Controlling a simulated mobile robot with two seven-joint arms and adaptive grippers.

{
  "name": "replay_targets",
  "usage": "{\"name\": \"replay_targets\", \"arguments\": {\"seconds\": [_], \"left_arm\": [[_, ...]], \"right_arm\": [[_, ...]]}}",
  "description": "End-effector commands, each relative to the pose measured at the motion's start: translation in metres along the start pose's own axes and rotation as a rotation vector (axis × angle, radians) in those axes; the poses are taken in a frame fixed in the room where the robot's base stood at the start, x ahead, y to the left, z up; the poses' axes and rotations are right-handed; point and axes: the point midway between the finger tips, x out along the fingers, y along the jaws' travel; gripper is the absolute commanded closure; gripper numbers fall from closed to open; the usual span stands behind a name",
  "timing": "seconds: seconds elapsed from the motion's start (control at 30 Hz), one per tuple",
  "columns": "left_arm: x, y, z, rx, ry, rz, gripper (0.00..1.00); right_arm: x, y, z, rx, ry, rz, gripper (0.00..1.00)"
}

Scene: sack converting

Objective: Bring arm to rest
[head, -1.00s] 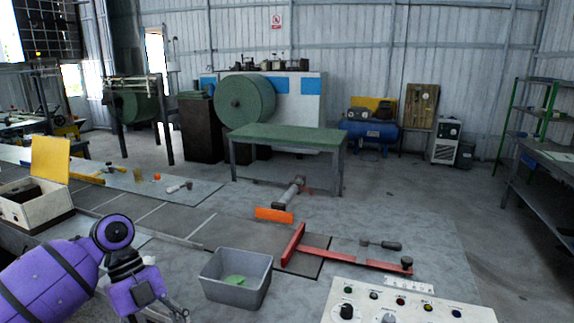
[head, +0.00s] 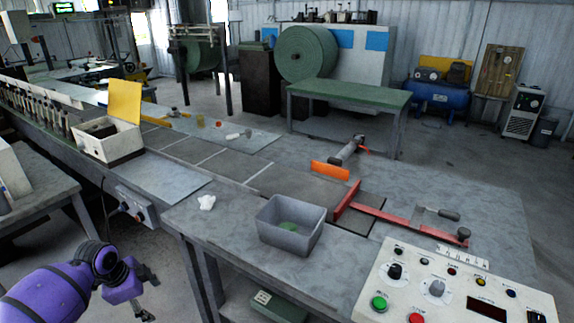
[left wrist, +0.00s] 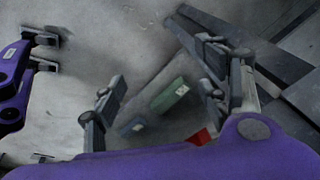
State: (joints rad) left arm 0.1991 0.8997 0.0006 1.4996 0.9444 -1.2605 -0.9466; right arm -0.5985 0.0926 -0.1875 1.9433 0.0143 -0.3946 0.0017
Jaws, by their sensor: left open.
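My left arm is purple and comes in at the lower left of the head view. My left gripper (head: 142,312) hangs low beside the front left edge of the workbench (head: 225,250), partly cut off by the bottom of the picture. In the left wrist view the two dark fingers of my left gripper (left wrist: 155,105) stand apart, with nothing between them. Grey floor and a green box show beyond them.
On the bench are a grey bin (head: 290,228) with a green piece inside, a crumpled white scrap (head: 207,202), a red bar fixture (head: 400,222) and a control panel (head: 455,290). A side table (head: 40,210) stands left. Floor between is clear.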

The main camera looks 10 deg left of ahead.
Motion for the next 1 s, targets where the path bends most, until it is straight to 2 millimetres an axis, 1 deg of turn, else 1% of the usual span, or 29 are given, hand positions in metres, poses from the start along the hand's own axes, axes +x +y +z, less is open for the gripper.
{"name": "replay_targets", "arguments": {"seconds": [0.03,0.07,0.1,0.17,0.2,0.3,0.37,0.4,0.47,0.5,0.53,0.57,0.6,0.67,0.77,0.87,0.9,0.97,1.0], "left_arm": [[-0.003,-0.034,0.005,-0.066,-0.016,-0.141,0.32],[-0.007,-0.054,0.006,-0.107,-0.016,-0.230,0.32],[-0.015,-0.081,0.007,-0.152,-0.006,-0.347,0.32],[-0.030,-0.115,0.005,-0.201,0.030,-0.505,0.32],[-0.042,-0.134,0.001,-0.222,0.062,-0.595,0.32],[-0.071,-0.169,-0.014,-0.243,0.166,-0.779,0.32],[-0.089,-0.184,-0.026,-0.240,0.238,-0.863,0.32],[-0.100,-0.191,-0.035,-0.232,0.288,-0.909,0.32],[-0.116,-0.198,-0.050,-0.212,0.367,-0.966,0.32],[-0.111,-0.191,-0.055,-0.209,0.397,-0.966,0.32],[-0.096,-0.177,-0.052,-0.221,0.391,-0.939,0.32],[-0.086,-0.166,-0.052,-0.228,0.391,-0.921,0.32],[-0.073,-0.151,-0.051,-0.237,0.392,-0.896,0.32],[-0.054,-0.127,-0.051,-0.251,0.395,-0.860,0.32],[-0.021,-0.082,-0.050,-0.282,0.401,-0.794,0.32],[0.013,-0.025,-0.049,-0.324,0.407,-0.716,0.32],[0.026,0.001,-0.049,-0.345,0.410,-0.682,0.32],[0.044,0.043,-0.048,-0.381,0.414,-0.629,0.32],[0.054,0.072,-0.049,-0.408,0.418,-0.593,0.32]], "right_arm": [[0.001,0.000,-0.001,0.000,0.002,0.000,1.00],[0.001,0.000,-0.002,-0.001,0.003,-0.001,1.00],[0.001,0.000,-0.002,-0.001,0.003,-0.001,1.00],[0.001,0.000,-0.002,0.000,0.003,-0.001,1.00],[0.001,0.000,-0.002,0.000,0.003,-0.001,1.00],[0.001,0.000,-0.001,0.000,0.002,-0.001,1.00],[0.001,0.000,-0.001,0.000,0.002,-0.001,1.00],[0.000,0.000,-0.001,0.000,0.002,0.000,1.00],[0.000,0.000,0.000,0.000,0.001,0.000,1.00],[0.000,0.000,0.001,0.001,-0.001,0.000,1.00],[-0.001,0.000,0.002,0.001,-0.003,0.001,1.00],[-0.001,0.000,0.003,0.002,-0.004,0.001,1.00],[-0.002,0.000,0.004,0.003,-0.006,0.001,1.00],[-0.003,0.000,0.005,0.004,-0.008,0.002,1.00],[-0.004,0.000,0.007,0.006,-0.012,0.003,1.00],[-0.004,0.000,0.007,0.006,-0.012,0.003,1.00],[-0.004,0.000,0.007,0.007,-0.012,0.003,1.00],[-0.004,0.000,0.007,0.007,-0.012,0.003,1.00],[-0.003,-0.001,0.006,0.007,-0.011,0.002,1.00]]}}
